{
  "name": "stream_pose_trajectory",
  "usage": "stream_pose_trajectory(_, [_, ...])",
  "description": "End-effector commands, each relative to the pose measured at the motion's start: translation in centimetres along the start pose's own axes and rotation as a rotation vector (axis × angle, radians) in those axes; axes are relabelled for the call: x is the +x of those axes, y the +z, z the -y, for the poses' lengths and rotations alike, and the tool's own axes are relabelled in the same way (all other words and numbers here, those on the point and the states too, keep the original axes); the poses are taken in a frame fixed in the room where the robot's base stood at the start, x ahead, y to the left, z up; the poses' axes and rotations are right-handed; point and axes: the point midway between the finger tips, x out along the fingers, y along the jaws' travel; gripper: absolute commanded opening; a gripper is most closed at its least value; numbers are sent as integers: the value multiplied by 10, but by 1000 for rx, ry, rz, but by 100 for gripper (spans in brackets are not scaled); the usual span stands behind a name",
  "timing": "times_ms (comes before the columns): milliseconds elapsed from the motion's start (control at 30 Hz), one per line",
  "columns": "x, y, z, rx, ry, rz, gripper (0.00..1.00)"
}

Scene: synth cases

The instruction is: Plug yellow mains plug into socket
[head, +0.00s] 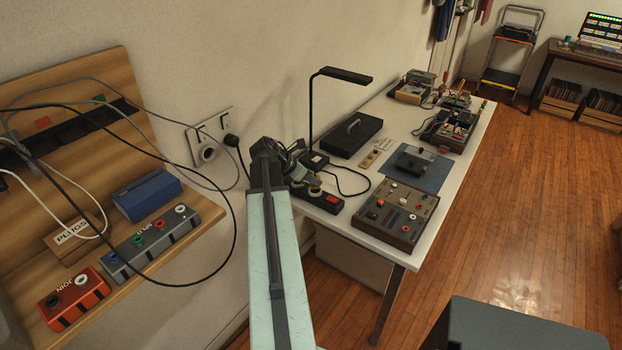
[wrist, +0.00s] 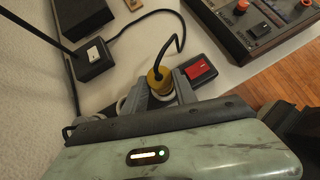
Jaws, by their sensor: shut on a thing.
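The yellow mains plug (wrist: 156,83) is in the wrist view with a black cord rising from its top. My gripper (wrist: 162,94) is shut on it, with grey fingers at its sides. The plug is over a dark power strip that has a red switch (wrist: 199,70). A pale ring shows just under the plug; I cannot tell whether the plug is in the socket or above it. In the head view my gripper (head: 306,180) is over the power strip (head: 326,203) at the bench's near left edge, and the arm hides part of this area.
A black box with a white switch (wrist: 94,55) stands left of the plug. A control panel with knobs (head: 397,213) is right of the strip, and a lamp (head: 345,75) stands behind. A wall socket (head: 208,150) and a shelf of cables (head: 165,245) are on the left.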

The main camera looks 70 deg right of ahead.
Motion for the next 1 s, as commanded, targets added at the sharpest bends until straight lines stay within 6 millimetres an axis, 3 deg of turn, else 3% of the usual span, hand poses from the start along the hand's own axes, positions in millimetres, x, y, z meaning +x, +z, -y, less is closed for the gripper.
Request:
stream_pose_trajectory(667, [13, -13, 0, -1, 1, 0, 0])
stream_pose_trajectory(700, [12, -12, 0, -1, 1, 0, 39])
stream_pose_trajectory(767, [12, -12, 0, -1, 1, 0, 56])
stream_pose_trajectory(1000, [12, -12, -1, -1, 1, 0, 59])
